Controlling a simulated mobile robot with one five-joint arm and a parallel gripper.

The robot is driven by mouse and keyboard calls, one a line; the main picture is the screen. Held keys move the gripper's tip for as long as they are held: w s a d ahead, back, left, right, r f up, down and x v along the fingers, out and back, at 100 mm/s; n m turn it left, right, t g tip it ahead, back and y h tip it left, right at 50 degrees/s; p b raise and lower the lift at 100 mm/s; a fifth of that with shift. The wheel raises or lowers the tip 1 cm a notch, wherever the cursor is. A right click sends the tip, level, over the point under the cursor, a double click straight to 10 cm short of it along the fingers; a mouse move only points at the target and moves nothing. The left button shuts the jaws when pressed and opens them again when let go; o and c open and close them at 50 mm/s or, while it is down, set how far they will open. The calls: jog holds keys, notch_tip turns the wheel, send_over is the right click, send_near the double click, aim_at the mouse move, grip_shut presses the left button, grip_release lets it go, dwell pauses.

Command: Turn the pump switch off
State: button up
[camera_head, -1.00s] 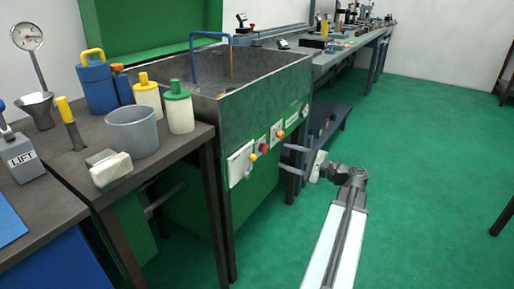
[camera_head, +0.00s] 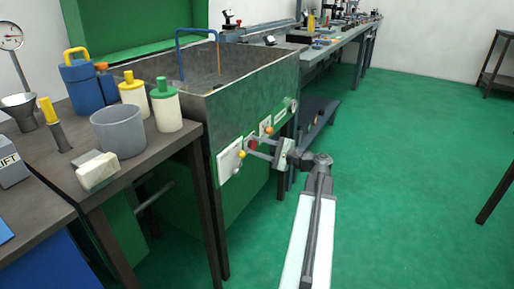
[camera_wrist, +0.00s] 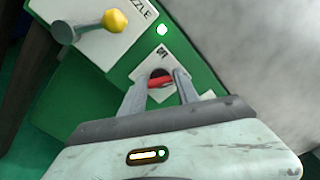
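A red switch lever (camera_wrist: 159,82) stands on a small white plate (camera_wrist: 148,64) on the green panel. Part of the lettering on this plate shows in the wrist view, but the fingers and lever hide the rest. The lever also shows as a small red spot in the head view (camera_head: 253,145). My gripper (camera_wrist: 162,78) is open, with one finger on each side of the red lever. A gap seems to show between the lever and the fingers; contact is hard to tell. In the head view, my gripper (camera_head: 252,147) reaches the panel from the right.
A yellow knob (camera_wrist: 117,21) on a plate ending in "ZZLE" sticks out close to my gripper. An orange knob (camera_head: 268,130) is on the other side. The metal tank (camera_head: 250,95) rises above the panel. The green floor (camera_head: 400,170) at right is clear.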

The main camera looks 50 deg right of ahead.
jog(key=c, duration=0.5)
jog(key=shift+a, duration=0.35)
grip_shut()
jog(key=shift+s+d+f+n, duration=0.1)
jog(key=shift+d+n, duration=0.05)
jog(key=shift+n, duration=2.8)
jog(key=shift+d+f+n, duration=0.1)
jog(key=shift+d+n, duration=0.05)
jog(key=shift+n, duration=2.8)
jog(key=o, duration=1.1)
grip_release()
